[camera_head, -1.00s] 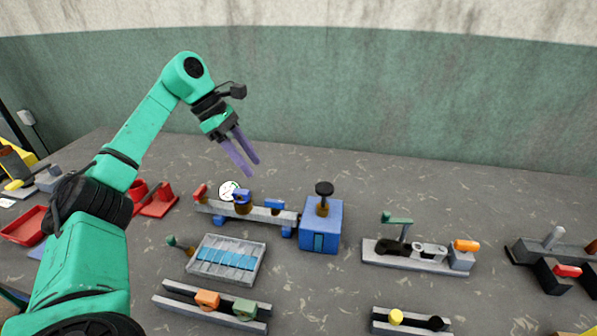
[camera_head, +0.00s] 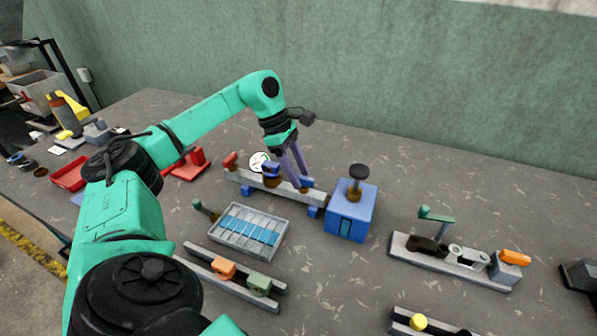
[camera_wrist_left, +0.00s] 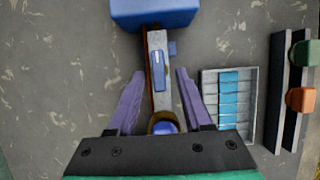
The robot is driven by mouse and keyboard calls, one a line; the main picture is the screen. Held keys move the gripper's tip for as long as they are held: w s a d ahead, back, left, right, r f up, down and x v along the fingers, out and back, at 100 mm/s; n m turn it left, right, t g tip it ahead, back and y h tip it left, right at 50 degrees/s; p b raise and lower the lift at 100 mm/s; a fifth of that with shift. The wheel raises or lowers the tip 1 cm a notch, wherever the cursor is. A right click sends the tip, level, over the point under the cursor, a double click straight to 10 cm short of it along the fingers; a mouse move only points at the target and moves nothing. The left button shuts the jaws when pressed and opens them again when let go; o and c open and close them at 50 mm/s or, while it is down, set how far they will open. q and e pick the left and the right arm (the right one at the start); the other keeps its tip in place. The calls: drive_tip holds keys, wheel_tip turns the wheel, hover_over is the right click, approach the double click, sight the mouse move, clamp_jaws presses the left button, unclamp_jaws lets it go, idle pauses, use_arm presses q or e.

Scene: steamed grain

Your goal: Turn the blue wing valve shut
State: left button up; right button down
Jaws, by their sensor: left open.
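The grey pipe rail (camera_head: 245,177) carries two blue-topped fittings. One is a blue wing handle (camera_head: 307,183), partly hidden by my left gripper (camera_head: 302,181). In the left wrist view this handle (camera_wrist_left: 159,74) looks long and narrow and lies roughly along the rail, between my open fingertips (camera_wrist_left: 160,74) as seen from above. I cannot tell whether the fingers touch it. The other is a blue top on a brass body (camera_head: 271,170); it shows close to the palm in the left wrist view (camera_wrist_left: 165,127). My right gripper is not in view.
A blue box with a black knob (camera_head: 352,212) stands at the rail's right end. A white gauge (camera_head: 258,162) and a red handle (camera_head: 230,160) are at its left. A grey tray with blue strips (camera_head: 247,232) lies in front. Bare table shows behind the rail.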

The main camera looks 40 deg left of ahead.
use_arm(q)
clamp_jaws()
